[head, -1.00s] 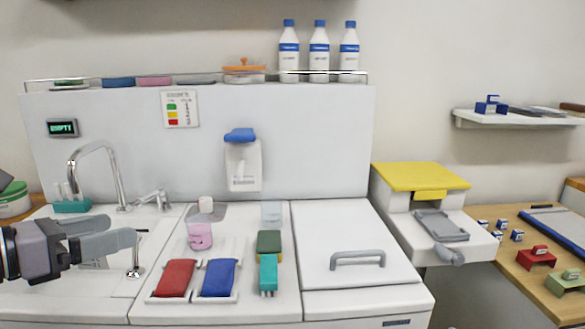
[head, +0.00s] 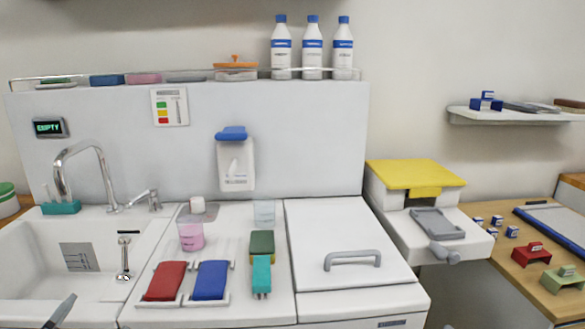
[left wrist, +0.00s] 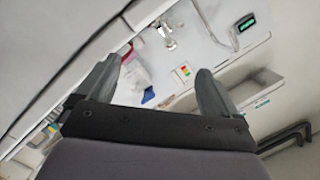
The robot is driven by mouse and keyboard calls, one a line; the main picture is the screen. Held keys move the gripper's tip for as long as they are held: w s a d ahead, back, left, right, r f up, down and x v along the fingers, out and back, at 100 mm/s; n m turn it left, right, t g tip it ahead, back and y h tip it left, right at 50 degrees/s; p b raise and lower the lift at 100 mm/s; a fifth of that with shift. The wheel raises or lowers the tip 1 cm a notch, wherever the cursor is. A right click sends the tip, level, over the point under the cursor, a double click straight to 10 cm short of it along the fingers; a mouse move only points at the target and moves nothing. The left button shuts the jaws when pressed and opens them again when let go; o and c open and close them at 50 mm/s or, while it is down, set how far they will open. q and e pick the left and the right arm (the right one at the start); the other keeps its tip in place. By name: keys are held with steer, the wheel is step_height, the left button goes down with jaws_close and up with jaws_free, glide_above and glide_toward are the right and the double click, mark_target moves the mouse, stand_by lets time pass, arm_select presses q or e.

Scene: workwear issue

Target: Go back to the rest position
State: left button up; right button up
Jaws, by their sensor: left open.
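My left gripper shows in the left wrist view (left wrist: 155,85), with its two grey fingers wide apart and nothing between them. In the head view only a grey tip of it (head: 60,311) shows at the bottom left edge, by the front of the sink. My right gripper is in neither view.
The sink (head: 30,255) with its tap (head: 88,165) is at the left. A red pad (head: 166,281), a blue pad (head: 211,280) and a pink cup (head: 191,237) stand on the counter. A yellow-topped device (head: 415,173) and a wooden table (head: 520,275) are at the right.

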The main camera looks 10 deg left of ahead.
arm_select(q)
steer(key=s+d+f+n+g+h, duration=0.3)
steer(key=s+d+f+g+h, duration=0.4)
steer(key=s+d+f+g, duration=0.8)
steer(key=w+d+f+t+h+p, duration=0.1)
steer(key=w+f+t, duration=0.4)
steer(key=f+t, duration=0.5)
steer(key=shift+w+d+f, duration=0.15)
steer(key=shift+d+f, duration=0.15)
steer(key=shift+f, duration=0.05)
